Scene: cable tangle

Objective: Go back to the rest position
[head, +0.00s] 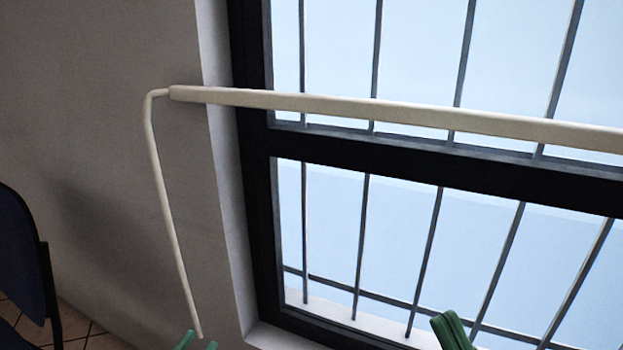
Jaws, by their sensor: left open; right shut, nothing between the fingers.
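A long cream bar (400,112) runs across the view, sloping slightly down to the right, and leaves the picture at the right edge. A thin cream cable (160,190) bends out of its left end and hangs down. My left gripper (197,345) shows only its green fingertips at the bottom edge. They are apart, and the cable's lower end shows just above and between them; I cannot tell whether they touch. My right gripper (452,328) shows as green fingertips held together at the bottom, right of centre, with nothing visible in them. The rest of both arms is out of view.
Behind is a dark-framed window (350,150) with metal bars outside. A grey wall (90,100) fills the left, with a dark chair (22,255) at the left edge and a tiled floor (80,330) below. No table surface shows.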

